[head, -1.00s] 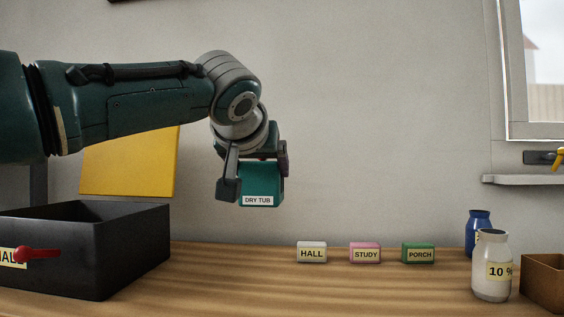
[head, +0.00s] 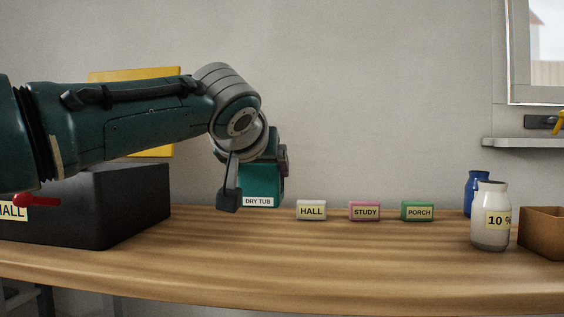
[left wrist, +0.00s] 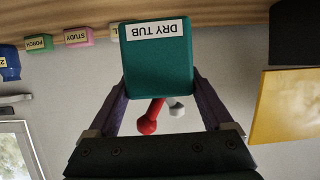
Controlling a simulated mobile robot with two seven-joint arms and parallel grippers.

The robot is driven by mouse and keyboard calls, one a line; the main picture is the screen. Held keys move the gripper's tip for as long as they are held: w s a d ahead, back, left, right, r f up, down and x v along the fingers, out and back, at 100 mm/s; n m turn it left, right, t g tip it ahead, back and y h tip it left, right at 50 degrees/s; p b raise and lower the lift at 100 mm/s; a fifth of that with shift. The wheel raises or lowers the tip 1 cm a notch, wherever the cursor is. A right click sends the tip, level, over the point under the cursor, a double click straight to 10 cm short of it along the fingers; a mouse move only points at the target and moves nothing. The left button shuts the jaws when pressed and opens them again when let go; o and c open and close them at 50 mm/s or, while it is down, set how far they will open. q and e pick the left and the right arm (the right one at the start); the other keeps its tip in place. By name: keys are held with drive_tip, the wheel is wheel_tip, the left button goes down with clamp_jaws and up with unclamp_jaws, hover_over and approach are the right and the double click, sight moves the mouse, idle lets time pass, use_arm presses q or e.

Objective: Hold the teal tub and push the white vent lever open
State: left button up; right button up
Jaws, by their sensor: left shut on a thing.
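The teal tub (head: 264,186), labelled DRY TUB, hangs in my left gripper (head: 257,178), which is shut on it. In the left wrist view the tub (left wrist: 158,75) sits between the two purple fingers. A white lever (left wrist: 176,108) and a red lever (left wrist: 148,118) show side by side between the tub and my palm. They seem to stick out of the tub's near side; I cannot tell whether the white one is open. In the head view these levers are hidden. Whether the tub touches the table is unclear. My right gripper is out of view.
A black bin (head: 135,205) with a red handle stands left on the wooden table (head: 330,265). HALL (head: 311,211), STUDY (head: 364,212) and PORCH (head: 417,212) blocks stand right of the tub. A white jar (head: 490,230), blue jar (head: 474,188) and brown box (head: 545,228) are further right.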

sight(259, 204)
use_arm(q)
drive_tip(key=shift+f+b, duration=1.9)
drive_tip(key=shift+f, duration=1.4)
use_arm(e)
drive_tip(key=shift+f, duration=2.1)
use_arm(q)
drive_tip(key=shift+f, duration=0.45)
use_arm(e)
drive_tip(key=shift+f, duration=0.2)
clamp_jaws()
